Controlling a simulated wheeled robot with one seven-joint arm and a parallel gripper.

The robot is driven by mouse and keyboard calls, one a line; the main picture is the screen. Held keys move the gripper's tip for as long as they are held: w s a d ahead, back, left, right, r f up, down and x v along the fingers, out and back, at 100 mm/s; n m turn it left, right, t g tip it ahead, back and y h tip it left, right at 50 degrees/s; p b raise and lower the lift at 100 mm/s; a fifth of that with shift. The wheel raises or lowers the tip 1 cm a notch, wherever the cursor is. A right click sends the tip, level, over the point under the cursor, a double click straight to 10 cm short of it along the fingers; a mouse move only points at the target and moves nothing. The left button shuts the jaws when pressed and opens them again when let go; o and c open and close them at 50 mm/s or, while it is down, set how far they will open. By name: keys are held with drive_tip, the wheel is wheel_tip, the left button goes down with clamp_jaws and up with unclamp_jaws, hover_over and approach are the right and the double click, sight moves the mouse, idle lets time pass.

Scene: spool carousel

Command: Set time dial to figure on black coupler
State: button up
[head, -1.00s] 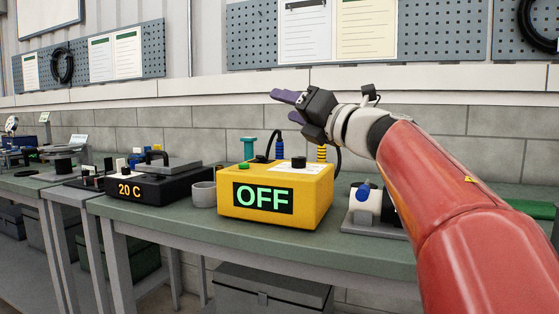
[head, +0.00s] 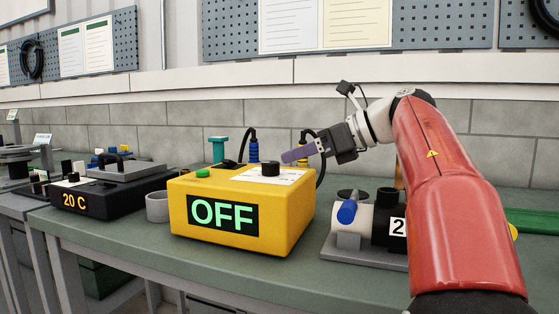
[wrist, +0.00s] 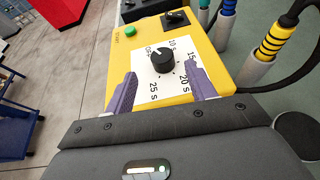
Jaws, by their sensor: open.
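The time dial is a black knob (head: 271,169) on top of the yellow box (head: 188,215), whose display (head: 223,214) reads OFF. In the wrist view, the dial (wrist: 162,61) sits on a white card marked OFF, 10, 15, 20 s and 25 s, and its white mark points toward OFF. My gripper (head: 292,155) is open just above and behind the dial. In the wrist view its purple fingers (wrist: 164,76) are on either side of the dial, seemingly not touching it. The black coupler (head: 389,228) lies at right with a white label showing a 2; my arm hides the rest.
A green button (head: 203,173) is on the yellow box. Teal, blue and yellow-banded plugs with cables stand behind it. A grey cup (head: 157,207) and a black 20 C unit (head: 80,203) are to the left. A blue-knobbed white cylinder (head: 361,225) adjoins the coupler.

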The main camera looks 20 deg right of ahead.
sight(272, 163)
drive_tip(key=shift+w, duration=0.25)
drive_tip(key=x, duration=0.7)
drive_tip(key=shift+a+f, duration=0.2)
drive_tip(key=c, duration=1)
